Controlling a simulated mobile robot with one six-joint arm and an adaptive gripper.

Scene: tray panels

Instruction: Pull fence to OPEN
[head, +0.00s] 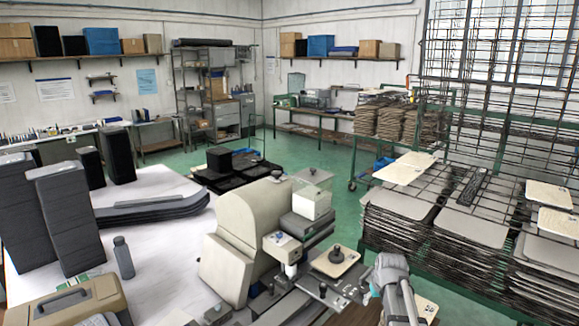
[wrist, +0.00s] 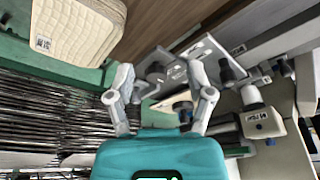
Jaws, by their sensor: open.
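A beige machine (head: 250,225) stands on the white table, with grey rails and a small plate (head: 335,262) carrying a black knob (head: 336,252) at its front right. I cannot tell for certain which part is the fence, and I can read no OPEN mark. In the wrist view, a light grey slotted bracket (wrist: 200,55) lies just beyond the fingertips. My gripper (wrist: 160,78) is open, its two grey fingers spread, with nothing held between them. In the head view, my grey arm end is to the right of the knob plate; its fingers are mostly hidden.
Stacked trays on a rack (head: 470,225) stand close on the right. A padded, tagged cream block (wrist: 75,30) is at upper left in the wrist view. A grey bottle (head: 123,257), a toolbox (head: 70,303) and dark panel stacks (head: 65,220) occupy the table's left.

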